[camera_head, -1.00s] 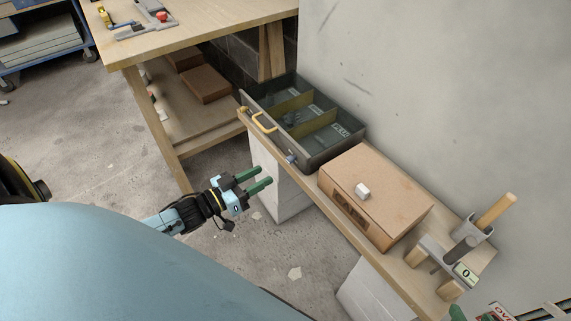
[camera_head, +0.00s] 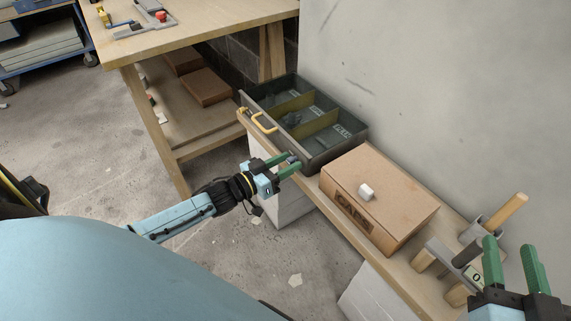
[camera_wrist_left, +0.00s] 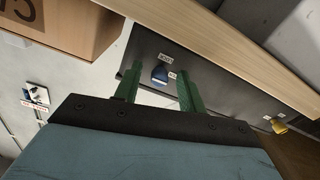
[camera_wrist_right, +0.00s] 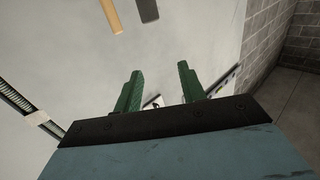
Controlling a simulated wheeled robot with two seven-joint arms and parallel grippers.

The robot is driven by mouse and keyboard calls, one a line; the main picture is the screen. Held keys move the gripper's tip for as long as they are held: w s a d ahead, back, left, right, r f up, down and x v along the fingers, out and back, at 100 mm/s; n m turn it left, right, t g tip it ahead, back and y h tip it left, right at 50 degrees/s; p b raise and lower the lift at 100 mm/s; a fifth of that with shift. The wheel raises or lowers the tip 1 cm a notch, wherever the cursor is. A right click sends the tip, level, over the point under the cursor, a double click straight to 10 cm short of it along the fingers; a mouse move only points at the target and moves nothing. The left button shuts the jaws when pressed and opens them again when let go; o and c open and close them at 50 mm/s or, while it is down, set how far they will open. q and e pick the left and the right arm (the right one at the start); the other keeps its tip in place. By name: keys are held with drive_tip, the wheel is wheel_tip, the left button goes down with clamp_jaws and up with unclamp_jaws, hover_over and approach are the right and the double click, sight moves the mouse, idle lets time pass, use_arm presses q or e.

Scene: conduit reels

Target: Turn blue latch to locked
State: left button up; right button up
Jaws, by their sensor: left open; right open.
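The blue latch (camera_wrist_left: 159,74) is on the dark front face of the grey divided tray (camera_head: 330,158), with small white labels by it. In the left wrist view it lies between the two green fingers of my left gripper (camera_wrist_left: 158,72), close ahead of them; I cannot tell whether they touch it. In the head view my left gripper (camera_head: 292,163) is open at the tray's near corner, and its fingers mostly hide the latch. My right gripper (camera_head: 510,246) is open and empty at the lower right, by the shelf's right end.
The tray stands on a narrow wooden shelf, with a yellow handle (camera_head: 264,123) on its front. A grey bracket with wooden pegs (camera_head: 508,210) stands at the right end. A workbench (camera_head: 200,45) is behind left.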

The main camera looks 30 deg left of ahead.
use_arm(q)
clamp_jaws()
idle(0.3)
